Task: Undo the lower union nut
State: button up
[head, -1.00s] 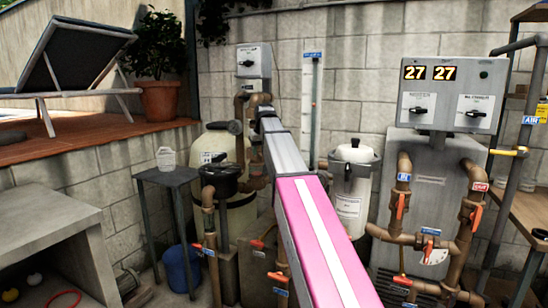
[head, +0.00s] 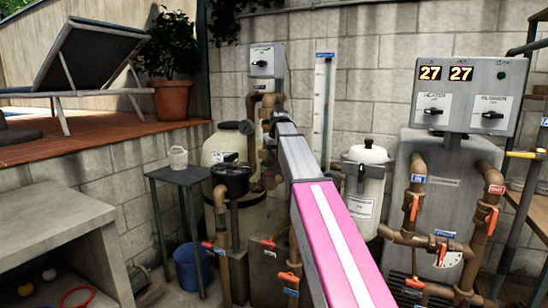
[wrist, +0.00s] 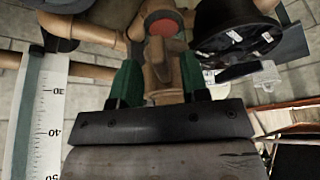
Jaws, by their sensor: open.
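My gripper (wrist: 158,88) shows in the wrist view with its two green fingers open. A brown pipe fitting (wrist: 161,52) with a reddish round face (wrist: 165,25) lies between and beyond the fingers. I cannot tell whether the fingers touch it, or which part of it is the lower union nut. In the head view my arm reaches to brown pipework (head: 268,104) beside the cream filter tank (head: 222,148). The arm hides part of that pipework, and my fingers cannot be made out there.
A black round part (wrist: 238,42) sits close right of the fingers in the wrist view, and a scale (wrist: 45,115) stands left. In the head view, a white canister (head: 365,185) and the heater pipes (head: 418,200) stand right. A small table (head: 180,176) stands left.

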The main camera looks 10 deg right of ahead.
jog(key=shift+x, duration=0.85)
grip_shut()
jog(key=shift+a, duration=0.2)
